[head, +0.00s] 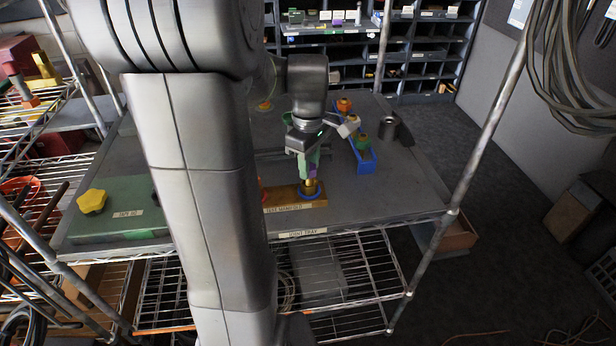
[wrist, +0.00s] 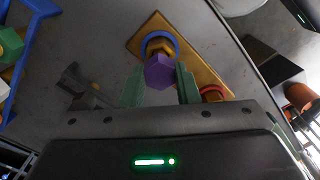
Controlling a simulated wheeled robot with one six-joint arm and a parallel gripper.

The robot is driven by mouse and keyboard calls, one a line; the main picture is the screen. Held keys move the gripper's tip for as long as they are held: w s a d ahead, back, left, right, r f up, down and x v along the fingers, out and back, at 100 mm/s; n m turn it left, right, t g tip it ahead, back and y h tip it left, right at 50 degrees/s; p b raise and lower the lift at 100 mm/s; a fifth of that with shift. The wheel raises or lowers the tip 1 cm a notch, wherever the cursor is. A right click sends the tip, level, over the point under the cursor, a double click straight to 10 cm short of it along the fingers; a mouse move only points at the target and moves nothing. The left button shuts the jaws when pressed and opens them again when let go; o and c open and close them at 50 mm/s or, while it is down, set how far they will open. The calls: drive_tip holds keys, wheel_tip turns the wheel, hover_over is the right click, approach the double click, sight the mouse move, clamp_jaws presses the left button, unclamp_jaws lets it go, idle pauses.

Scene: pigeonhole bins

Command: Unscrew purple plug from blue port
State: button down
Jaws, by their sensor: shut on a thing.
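The purple plug (wrist: 159,72) has a hexagonal head and sits between the two green fingers of my gripper (wrist: 160,88) in the wrist view. In the head view my gripper (head: 310,165) points down over the test manifold, with a bit of the purple plug (head: 313,171) showing between the fingers. The gripper is shut on the plug. Below the plug is a brass part, ringed by the blue port (wrist: 176,42), which also shows in the head view (head: 310,195). How far the plug is threaded in cannot be seen.
A blue rack (head: 366,165) with coloured plugs stands behind right, near a dark cylinder (head: 389,127). A yellow knob (head: 92,201) lies on the green mat (head: 125,195) at left.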

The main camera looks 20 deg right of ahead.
drive_tip(key=shift+r, duration=0.2)
drive_tip(key=shift+r+p, duration=1.85)
drive_tip(key=shift+r, duration=0.15)
